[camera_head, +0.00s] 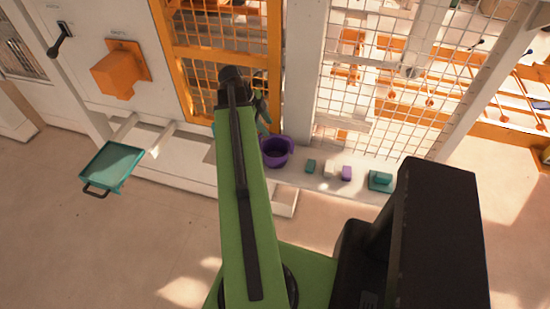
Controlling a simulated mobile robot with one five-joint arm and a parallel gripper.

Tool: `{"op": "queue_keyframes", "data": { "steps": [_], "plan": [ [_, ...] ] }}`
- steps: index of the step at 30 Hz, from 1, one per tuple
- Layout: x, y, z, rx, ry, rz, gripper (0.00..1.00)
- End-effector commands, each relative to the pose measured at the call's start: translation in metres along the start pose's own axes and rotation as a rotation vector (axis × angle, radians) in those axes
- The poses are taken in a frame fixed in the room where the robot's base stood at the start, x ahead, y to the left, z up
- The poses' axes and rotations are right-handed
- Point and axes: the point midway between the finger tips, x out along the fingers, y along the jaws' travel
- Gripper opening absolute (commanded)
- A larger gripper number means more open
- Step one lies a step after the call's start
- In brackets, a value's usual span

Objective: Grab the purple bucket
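The purple bucket (276,152) stands on the white ledge, just right of my green arm. Its dark inside shows from above and no contents can be made out. My gripper (262,108) is at the far end of the arm, mostly hidden behind the arm's end joint. A dark finger-like part shows above and slightly left of the bucket in the picture. I cannot tell whether the gripper is open or shut. It seems apart from the bucket.
Right of the bucket on the ledge (318,182) are a teal block (310,166), a pale block (329,170), a purple block (346,173) and a teal item (380,180). A teal tray (112,164) juts out at left. An orange frame (273,60) and mesh (365,90) rise behind.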

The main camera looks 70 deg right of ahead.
Motion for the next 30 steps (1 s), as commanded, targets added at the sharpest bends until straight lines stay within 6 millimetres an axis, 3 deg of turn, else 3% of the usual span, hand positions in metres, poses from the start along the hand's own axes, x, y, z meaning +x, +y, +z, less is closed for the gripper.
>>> {"op": "queue_keyframes", "data": {
  "steps": [1, 6, 14, 22, 30],
  "plan": [
    [0.023, 0.002, 0.004, 0.001, 0.0, 0.001, 0.4],
    [0.052, 0.001, 0.003, 0.0, 0.0, 0.0, 0.4],
    [0.058, 0.0, 0.002, -0.002, -0.001, 0.0, 0.4],
    [0.104, 0.0, 0.005, -0.001, -0.001, 0.0, 0.4],
    [0.102, -0.001, 0.002, -0.003, -0.001, -0.001, 0.37]
  ]
}}
